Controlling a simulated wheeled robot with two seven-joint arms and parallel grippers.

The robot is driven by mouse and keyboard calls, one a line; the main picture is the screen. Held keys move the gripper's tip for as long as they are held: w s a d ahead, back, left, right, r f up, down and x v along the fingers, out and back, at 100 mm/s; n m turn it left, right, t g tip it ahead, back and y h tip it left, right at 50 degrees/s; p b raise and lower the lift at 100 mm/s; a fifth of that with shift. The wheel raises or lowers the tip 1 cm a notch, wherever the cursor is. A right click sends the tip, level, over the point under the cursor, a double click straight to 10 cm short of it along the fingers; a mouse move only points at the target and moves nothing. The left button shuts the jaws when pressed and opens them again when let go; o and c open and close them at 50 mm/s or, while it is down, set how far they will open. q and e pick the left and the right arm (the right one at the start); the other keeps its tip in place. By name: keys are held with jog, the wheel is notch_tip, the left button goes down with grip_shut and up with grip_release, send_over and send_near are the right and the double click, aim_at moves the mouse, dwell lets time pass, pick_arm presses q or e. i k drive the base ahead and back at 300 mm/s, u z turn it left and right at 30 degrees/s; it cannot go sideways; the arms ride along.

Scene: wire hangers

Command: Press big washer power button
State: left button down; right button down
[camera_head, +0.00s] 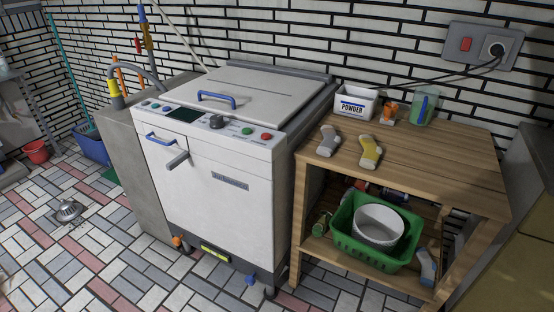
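The big white washer (225,170) stands against the brick wall in the middle of the view, its top lid with a blue handle (216,100) closed. Its front control panel has a dark display (184,115), a dark knob (216,122), a green button (247,131) and a red button (266,136) at the right end. I cannot tell from labels which one is the power button. Neither of my grippers shows in this view.
A wooden table (440,160) stands right of the washer, with a powder box (356,102) and two socks on top. A green basket (345,243) sits on its lower shelf. The tiled floor (110,260) in front is mostly clear.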

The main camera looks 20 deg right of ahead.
aim_at(265, 136)
jog(key=k, duration=0.7)
jog(key=u, duration=0.8)
jog(key=i, duration=1.75)
jog(key=z, duration=0.9)
jog(key=i, duration=0.35)
jog(key=z, duration=0.35)
